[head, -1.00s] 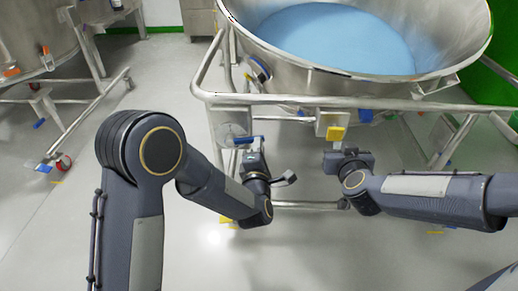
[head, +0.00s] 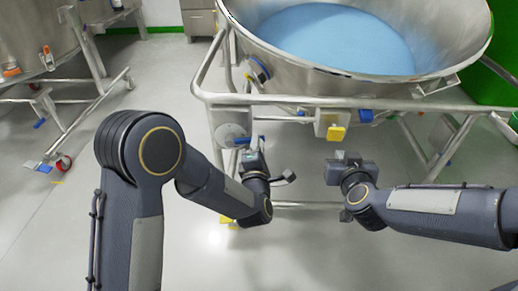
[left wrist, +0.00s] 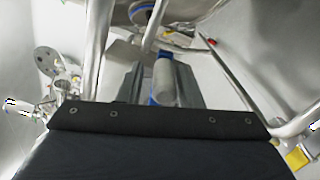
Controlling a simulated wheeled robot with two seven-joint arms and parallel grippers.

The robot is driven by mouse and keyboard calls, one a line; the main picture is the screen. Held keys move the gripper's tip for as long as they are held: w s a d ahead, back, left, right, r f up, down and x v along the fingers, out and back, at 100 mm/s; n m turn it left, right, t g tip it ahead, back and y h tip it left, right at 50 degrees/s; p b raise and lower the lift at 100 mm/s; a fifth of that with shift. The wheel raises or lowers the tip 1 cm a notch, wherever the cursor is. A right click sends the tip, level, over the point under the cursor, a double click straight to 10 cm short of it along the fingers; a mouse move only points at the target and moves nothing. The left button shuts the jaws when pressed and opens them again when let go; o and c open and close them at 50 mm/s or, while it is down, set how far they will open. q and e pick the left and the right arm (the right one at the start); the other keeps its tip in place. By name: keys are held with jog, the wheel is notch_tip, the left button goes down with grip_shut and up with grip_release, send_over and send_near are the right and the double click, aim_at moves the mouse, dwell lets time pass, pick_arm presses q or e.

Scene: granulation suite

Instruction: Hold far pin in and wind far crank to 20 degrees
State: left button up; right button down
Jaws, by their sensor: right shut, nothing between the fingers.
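A crank with a round grey disc (head: 232,134) and a blue arm (head: 243,140) is on the left leg of the bowl's frame. My left gripper (head: 256,148) is at the crank. In the left wrist view its fingers (left wrist: 162,84) stand on either side of a pale grip (left wrist: 163,78) with blue ends; I cannot tell whether they press on it. A yellow pin knob (head: 336,133) sits under a pale block (head: 328,119) on the front rail. My right gripper (head: 346,163) is shut and empty, below the knob and apart from it.
A large steel bowl (head: 450,62) with blue contents rests on the tubular frame (head: 285,99). A lower rail (head: 305,205) runs beneath my grippers. Another steel vessel (head: 35,35) on a wheeled frame stands at the left. The floor between them is clear.

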pick_arm(q)
jog(key=o, duration=0.3)
jog(key=shift+d, duration=0.1)
jog(key=shift+f, duration=0.1)
jog(key=shift+s, duration=0.15)
jog(key=s, duration=1)
